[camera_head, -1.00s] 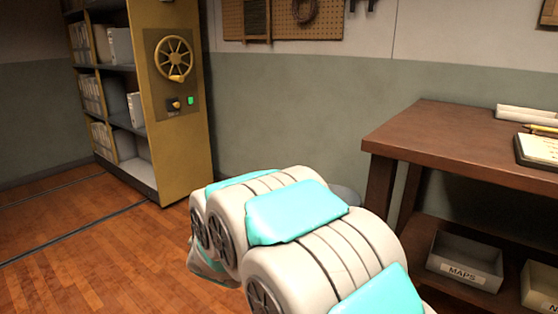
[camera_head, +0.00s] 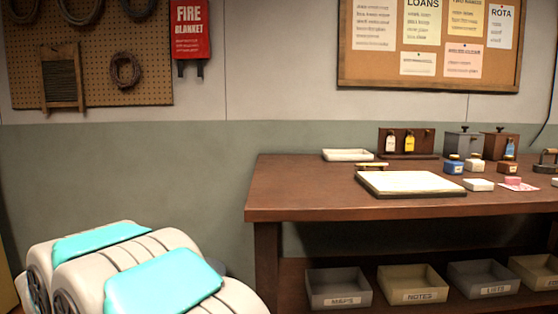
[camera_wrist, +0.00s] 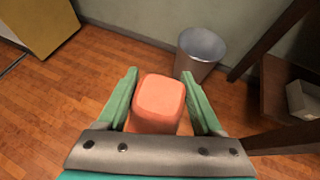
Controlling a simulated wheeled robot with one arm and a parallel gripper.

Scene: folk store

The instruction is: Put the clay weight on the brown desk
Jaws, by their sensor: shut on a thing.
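An orange-pink block with rounded edges, the clay weight (camera_wrist: 159,101), shows in the wrist view between the two green fingers of my gripper (camera_wrist: 160,98). My gripper is shut on it and holds it above the wooden floor. In the head view the gripper and the weight are out of sight. The brown desk (camera_head: 300,190) stands at the right of the head view. Its front left part of the top is bare. A desk leg and lower shelf show at the right of the wrist view (camera_wrist: 290,95).
A metal bin (camera_wrist: 201,50) stands on the floor by the wall. On the desk are a white pad (camera_head: 410,182), a white tray (camera_head: 347,155), small bottles and boxes. Labelled bins such as MAPS (camera_head: 338,288) sit on the lower shelf. A notice board (camera_head: 430,80) hangs above.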

